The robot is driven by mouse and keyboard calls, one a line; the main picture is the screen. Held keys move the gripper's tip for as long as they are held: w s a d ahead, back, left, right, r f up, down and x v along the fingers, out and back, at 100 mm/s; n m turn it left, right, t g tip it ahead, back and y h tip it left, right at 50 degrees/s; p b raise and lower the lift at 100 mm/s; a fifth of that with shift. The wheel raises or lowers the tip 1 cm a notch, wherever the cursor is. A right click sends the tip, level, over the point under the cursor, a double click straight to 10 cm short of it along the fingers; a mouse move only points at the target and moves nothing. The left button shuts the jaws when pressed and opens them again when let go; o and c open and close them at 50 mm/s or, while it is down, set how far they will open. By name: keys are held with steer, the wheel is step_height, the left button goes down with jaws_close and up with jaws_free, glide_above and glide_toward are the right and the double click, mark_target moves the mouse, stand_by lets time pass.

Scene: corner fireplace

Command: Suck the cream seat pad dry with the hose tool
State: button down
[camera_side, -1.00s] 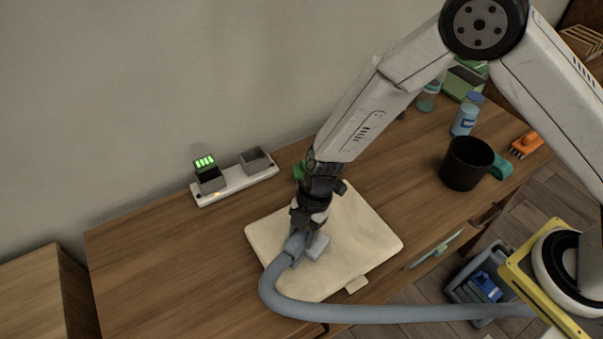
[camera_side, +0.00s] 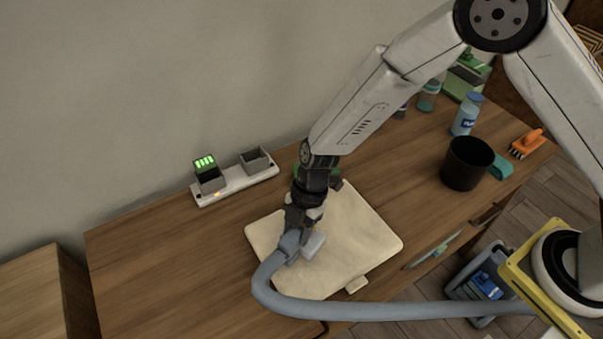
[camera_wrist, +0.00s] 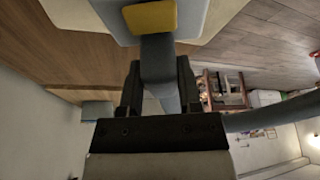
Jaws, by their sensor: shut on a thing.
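The cream seat pad (camera_side: 355,233) lies flat on the wooden bench top, with a small tab at its front edge. My gripper (camera_side: 300,222) is above the pad's left part and is shut on the grey-blue hose tool (camera_side: 290,245). The tool's head is down at the pad; I cannot tell how firmly it touches. In the wrist view the hose tool (camera_wrist: 158,60) sits between my fingers, with a yellow patch at its far end.
A white charger (camera_side: 235,183) with a green-lit battery stands at the back left. The left bench top is clear.

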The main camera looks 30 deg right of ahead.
steer(key=shift+r, duration=2.85)
steer(key=shift+w, duration=0.1)
